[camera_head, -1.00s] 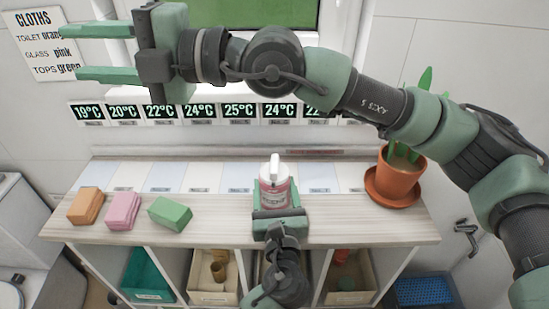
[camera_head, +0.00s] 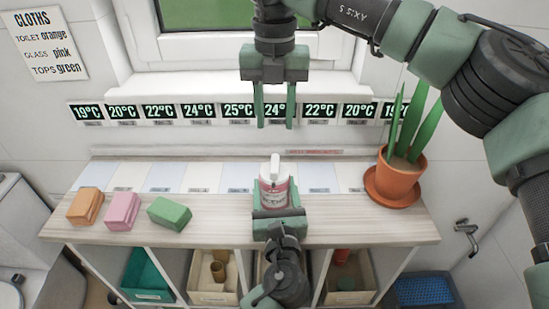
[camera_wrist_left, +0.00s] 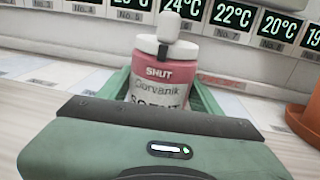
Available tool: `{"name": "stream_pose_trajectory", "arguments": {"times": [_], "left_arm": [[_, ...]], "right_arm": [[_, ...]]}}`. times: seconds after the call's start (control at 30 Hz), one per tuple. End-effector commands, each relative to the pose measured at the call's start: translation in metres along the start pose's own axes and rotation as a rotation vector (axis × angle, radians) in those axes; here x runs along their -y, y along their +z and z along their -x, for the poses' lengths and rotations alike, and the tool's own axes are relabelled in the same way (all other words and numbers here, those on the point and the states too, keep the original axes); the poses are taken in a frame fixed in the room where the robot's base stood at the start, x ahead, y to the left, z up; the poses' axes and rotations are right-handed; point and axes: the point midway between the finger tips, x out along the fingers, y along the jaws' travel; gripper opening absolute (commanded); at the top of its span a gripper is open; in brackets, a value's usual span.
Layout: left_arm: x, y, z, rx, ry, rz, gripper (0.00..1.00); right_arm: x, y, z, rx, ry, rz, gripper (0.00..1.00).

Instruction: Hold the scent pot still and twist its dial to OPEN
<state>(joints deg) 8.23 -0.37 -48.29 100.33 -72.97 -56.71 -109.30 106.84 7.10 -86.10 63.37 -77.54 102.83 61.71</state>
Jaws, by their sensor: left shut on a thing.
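The scent pot (camera_head: 275,198) stands upright on the wooden counter, white and pink with a white dial (camera_head: 275,168) on top. In the left wrist view the pot (camera_wrist_left: 160,85) shows the word SHUT on its pink band, just under the white dial (camera_wrist_left: 168,45). My left gripper (camera_head: 276,190) comes from the front and is shut around the pot's body, one green finger on each side. My right gripper (camera_head: 275,123) is open and empty, fingers pointing down, above the dial and apart from it.
Orange (camera_head: 85,206), pink (camera_head: 122,211) and green (camera_head: 170,213) blocks lie on the counter at left. A potted plant (camera_head: 400,175) stands at right. A row of temperature displays (camera_head: 238,112) runs along the back. Bins (camera_head: 213,278) sit below the counter.

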Motion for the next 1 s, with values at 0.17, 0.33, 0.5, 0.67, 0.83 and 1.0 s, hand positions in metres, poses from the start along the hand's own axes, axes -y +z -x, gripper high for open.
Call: {"name": "stream_pose_trajectory", "arguments": {"times": [0.17, 0.33, 0.5, 0.67, 0.83, 1.0], "left_arm": [[0.000, 0.000, 0.000, 0.000, 0.000, 0.000, 0.04], [0.000, 0.000, 0.000, 0.000, 0.000, 0.000, 0.04], [0.000, 0.000, 0.000, 0.000, 0.000, 0.000, 0.04], [0.000, 0.000, 0.000, 0.000, 0.000, 0.000, 0.04], [0.000, 0.000, 0.000, 0.000, 0.000, 0.000, 0.04], [0.000, 0.000, 0.000, 0.000, 0.000, 0.000, 0.04]], "right_arm": [[0.000, -0.001, -0.032, -0.004, 0.000, 0.002, 0.38], [0.000, -0.001, -0.067, -0.004, 0.002, 0.001, 0.38], [-0.001, -0.001, -0.094, -0.002, 0.002, 0.001, 0.38], [-0.001, -0.001, -0.109, -0.001, 0.002, 0.000, 0.38], [-0.001, 0.000, -0.113, 0.001, 0.003, 0.000, 0.38], [-0.001, 0.000, -0.113, 0.000, 0.003, 0.000, 0.38]]}}
